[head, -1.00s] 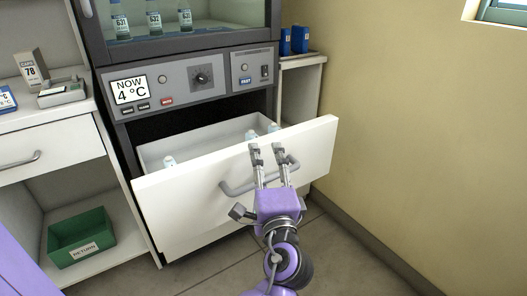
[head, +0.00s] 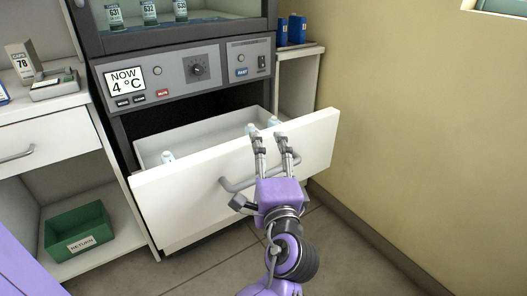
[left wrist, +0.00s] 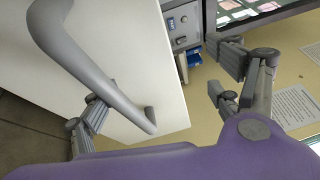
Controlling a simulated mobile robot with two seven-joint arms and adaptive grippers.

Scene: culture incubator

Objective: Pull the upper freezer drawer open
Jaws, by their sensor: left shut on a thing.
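The upper freezer drawer (head: 160,205) has a white front and is pulled out below the control panel, showing its pale inside. Several small white-capped vials (head: 167,157) stand in it. The drawer's grey bar handle (head: 228,186) is partly hidden behind my gripper; it also shows large in the left wrist view (left wrist: 78,62). My right gripper is not in view.
The panel reading 4 °C (head: 185,78) is above the drawer. A side counter (head: 50,135) with its own drawer and a green bin (head: 78,228) stand left. A narrow shelf with blue boxes (head: 297,30) and the yellow wall (head: 420,120) are right. Floor shows in front.

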